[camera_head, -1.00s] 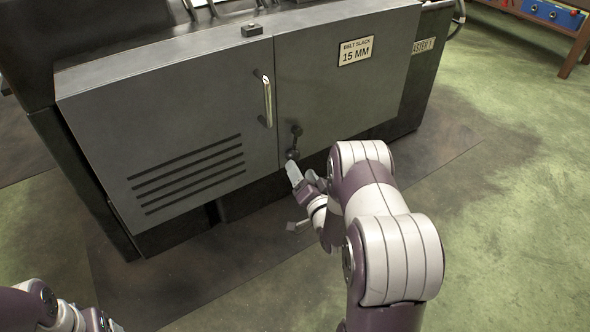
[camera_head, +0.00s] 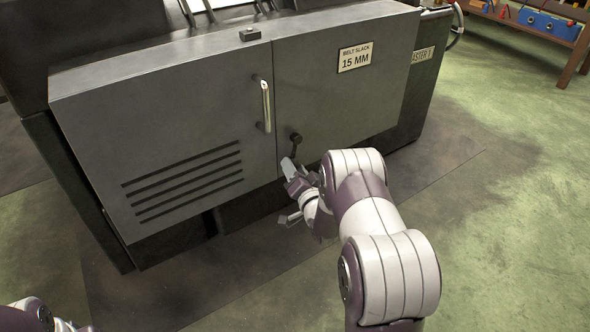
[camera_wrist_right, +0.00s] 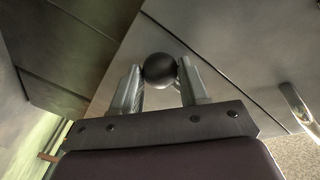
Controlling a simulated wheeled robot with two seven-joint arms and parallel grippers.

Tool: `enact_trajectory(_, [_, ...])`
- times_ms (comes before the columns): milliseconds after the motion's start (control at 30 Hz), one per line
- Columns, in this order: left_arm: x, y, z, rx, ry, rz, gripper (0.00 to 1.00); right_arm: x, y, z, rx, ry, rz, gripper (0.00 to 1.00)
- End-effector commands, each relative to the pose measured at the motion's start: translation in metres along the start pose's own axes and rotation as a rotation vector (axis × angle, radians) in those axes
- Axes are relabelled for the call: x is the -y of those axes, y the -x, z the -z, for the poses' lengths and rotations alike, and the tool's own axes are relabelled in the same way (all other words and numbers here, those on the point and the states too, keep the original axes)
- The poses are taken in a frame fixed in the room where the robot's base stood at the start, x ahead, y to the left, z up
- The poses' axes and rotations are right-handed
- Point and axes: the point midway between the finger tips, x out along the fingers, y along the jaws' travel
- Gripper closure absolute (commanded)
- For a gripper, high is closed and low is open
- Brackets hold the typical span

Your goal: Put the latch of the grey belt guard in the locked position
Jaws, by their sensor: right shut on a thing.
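The grey belt guard (camera_head: 200,110) is a wide housing with two front panels. Its dark latch (camera_head: 295,139) sits low, just right of the seam between the panels, and its lever hangs down towards my right gripper (camera_head: 288,168). In the right wrist view the latch's round black knob (camera_wrist_right: 160,69) sits between the two fingertips of my right gripper (camera_wrist_right: 160,82), which is shut on it. In the head view the fingers hide the knob. My left arm shows only in part at the bottom left corner, and its fingers are too cut off to read.
A metal handle (camera_head: 265,106) stands upright on the guard, above and left of the latch; it also shows in the right wrist view (camera_wrist_right: 297,105). A "BELT SLACK 15 MM" label (camera_head: 354,58) is on the right panel. The floor (camera_head: 500,220) at the right is clear.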

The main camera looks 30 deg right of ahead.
Motion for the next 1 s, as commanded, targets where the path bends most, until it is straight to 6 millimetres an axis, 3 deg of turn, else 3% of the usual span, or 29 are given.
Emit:
enact_trajectory(367, [0.0, 0.039, 0.005, 0.0, 0.0, 0.0, 0.27, 0.018, 0.004, -0.001, 0.033, -0.173, -0.029, 1.0])
enact_trajectory(1000, [0.0, 0.137, 0.016, 0.0, 0.0, 0.0, 0.27, 0.067, 0.012, -0.001, 0.131, -0.759, -0.121, 1.0])
